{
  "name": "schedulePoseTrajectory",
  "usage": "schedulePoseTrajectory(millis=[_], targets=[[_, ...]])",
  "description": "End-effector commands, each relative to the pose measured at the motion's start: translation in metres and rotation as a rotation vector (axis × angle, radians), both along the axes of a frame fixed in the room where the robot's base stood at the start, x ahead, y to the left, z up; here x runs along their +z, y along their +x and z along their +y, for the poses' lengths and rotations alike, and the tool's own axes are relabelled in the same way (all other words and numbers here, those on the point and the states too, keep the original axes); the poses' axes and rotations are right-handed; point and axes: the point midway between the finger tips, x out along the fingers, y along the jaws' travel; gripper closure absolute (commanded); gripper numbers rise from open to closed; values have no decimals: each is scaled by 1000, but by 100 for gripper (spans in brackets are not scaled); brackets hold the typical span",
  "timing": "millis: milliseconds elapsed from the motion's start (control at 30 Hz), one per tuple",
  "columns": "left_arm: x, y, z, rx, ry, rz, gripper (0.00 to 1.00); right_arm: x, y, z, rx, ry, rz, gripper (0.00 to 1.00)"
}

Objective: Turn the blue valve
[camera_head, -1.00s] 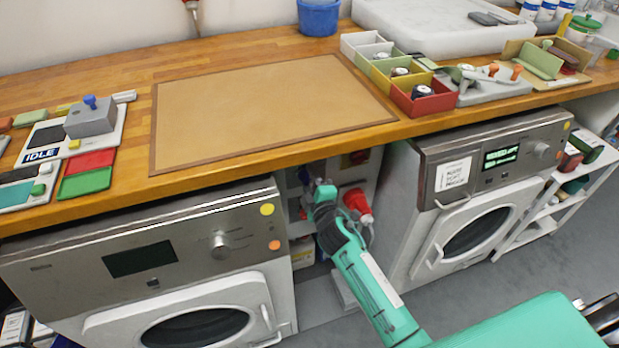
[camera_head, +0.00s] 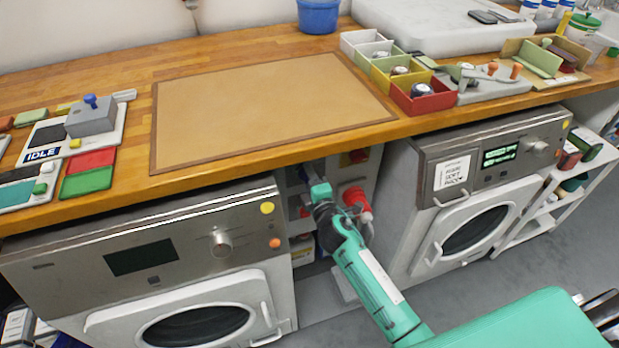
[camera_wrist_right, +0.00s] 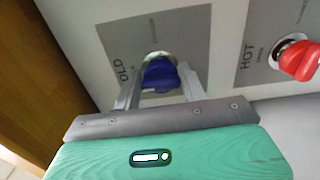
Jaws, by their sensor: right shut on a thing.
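The blue valve (camera_wrist_right: 160,75) is on a grey plate marked "OLD", the rest of the word being cut off, in the right wrist view. My right gripper (camera_wrist_right: 158,88) is shut on it, with one finger on each side of the knob. In the head view my right gripper (camera_head: 320,188) reaches into the gap between the two machines under the worktop, and the blue valve is mostly hidden there. My left gripper is not in view.
A red valve (camera_wrist_right: 298,60) on a plate marked "HOT" sits right of the blue one; a red plug (camera_head: 357,198) shows beside my wrist. Washing machines (camera_head: 60,285) (camera_head: 425,175) flank the gap. The wooden worktop (camera_head: 430,128) overhangs it.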

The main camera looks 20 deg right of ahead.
Motion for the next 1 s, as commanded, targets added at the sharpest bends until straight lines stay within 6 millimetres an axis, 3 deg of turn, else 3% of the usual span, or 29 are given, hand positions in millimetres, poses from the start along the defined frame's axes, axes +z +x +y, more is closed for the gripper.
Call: schedulePoseTrajectory(millis=[33,67,167,567,1000], targets=[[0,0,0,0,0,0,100,-1,0,0,1,-3,1,81],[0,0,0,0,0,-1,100,-1,0,0,1,-3,1,56],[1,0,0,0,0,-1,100,-1,0,0,0,-2,1,36],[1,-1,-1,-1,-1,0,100,-1,-6,0,0,-1,2,36],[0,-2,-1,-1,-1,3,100,-2,-81,-2,1,0,2,36]])
